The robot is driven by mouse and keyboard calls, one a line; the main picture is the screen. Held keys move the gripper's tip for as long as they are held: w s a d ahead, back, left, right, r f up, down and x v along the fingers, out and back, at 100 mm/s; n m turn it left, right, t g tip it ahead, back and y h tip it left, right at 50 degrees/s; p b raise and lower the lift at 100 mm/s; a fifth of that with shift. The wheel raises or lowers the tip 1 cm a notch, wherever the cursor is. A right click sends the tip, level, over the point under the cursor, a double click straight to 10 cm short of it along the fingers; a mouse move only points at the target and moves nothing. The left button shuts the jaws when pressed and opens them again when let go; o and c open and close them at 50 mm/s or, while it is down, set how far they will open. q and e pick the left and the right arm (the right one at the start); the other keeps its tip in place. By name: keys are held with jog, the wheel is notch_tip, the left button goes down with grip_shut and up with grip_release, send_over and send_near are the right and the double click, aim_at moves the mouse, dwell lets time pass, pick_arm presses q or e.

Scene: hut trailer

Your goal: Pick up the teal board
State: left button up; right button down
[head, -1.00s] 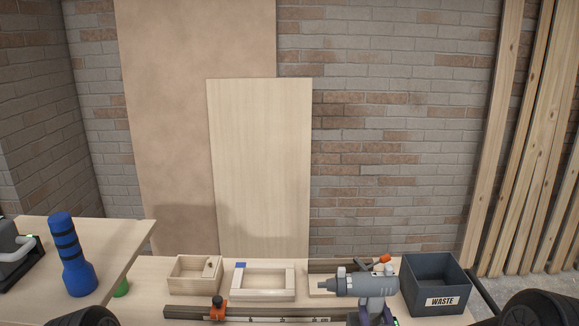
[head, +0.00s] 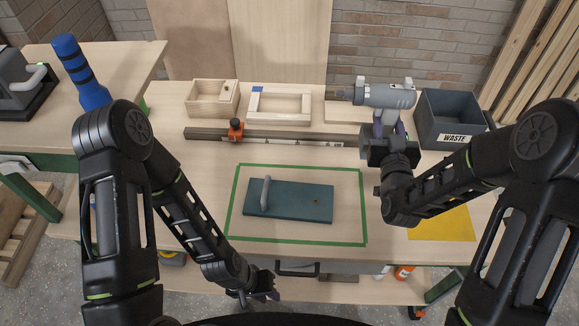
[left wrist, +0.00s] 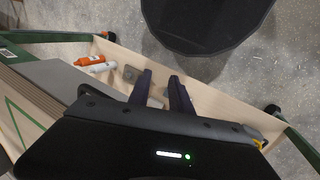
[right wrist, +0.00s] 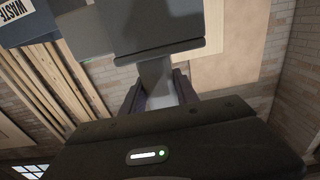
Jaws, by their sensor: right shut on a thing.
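The teal board (head: 290,202) lies flat on the workbench inside a green tape outline (head: 237,205). A grey upright handle (head: 265,193) stands on its left part, and a small dark spot shows on its right part. My left gripper (head: 270,290) is low, at the bench's front edge, apart from the board. In the left wrist view its two fingers (left wrist: 160,80) are spread with nothing between them. My right gripper (head: 388,128) is shut on the handle of a grey power tool (head: 385,95), behind and right of the board. The tool also fills the right wrist view (right wrist: 155,30).
A dark WASTE bin (head: 452,118) stands at the back right. A wooden box (head: 212,98), a wooden frame (head: 280,105) and a long rail with an orange clamp (head: 237,130) line the back. A yellow sheet (head: 442,224) lies right.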

aim_at(267, 189)
pick_arm(q)
jog(key=s+d+m+g+y, duration=0.2)
jog(key=s+d+m+g, duration=0.15)
jog(key=m, duration=0.95)
jog(key=a+r+m+t+y, duration=0.1)
jog(key=a+r+m+y, duration=0.3)
jog(key=a+m+y, duration=0.7)
jog(key=w+d+r+m+t, duration=0.1)
jog(key=w+r+m+t, duration=0.2)
jog(key=w+r+m, duration=0.1)
jog(key=w+d+r+m+t+y, duration=0.1)
jog(key=w+d+r+m+t, duration=0.1)
jog(key=w+r+m+t, duration=0.2)
jog(key=w+d+r+m+t, duration=0.1)
jog(key=w+r+m+t, duration=0.2)
jog(key=w+m, duration=0.3)
jog(key=shift+w+d+r+m+t, duration=0.2)
jog(key=shift+r+m, duration=0.1)
jog(key=shift+r, duration=0.05)
jog(key=shift+w+d+r+m+t, duration=0.15)
jog(key=shift+r+m, duration=0.15)
jog(key=shift+r, duration=0.05)
jog(key=w+d+r+m+t+h, duration=0.1)
jog(key=w+d+m+t+h, duration=0.1)
jog(key=w+d+m, duration=0.2)
jog(key=w+d, duration=0.1)
jog(key=d, duration=0.2)
jog(key=shift+w+t, duration=0.35)
jog(key=shift+t, duration=0.05)
jog(key=shift+x, duration=3.4)
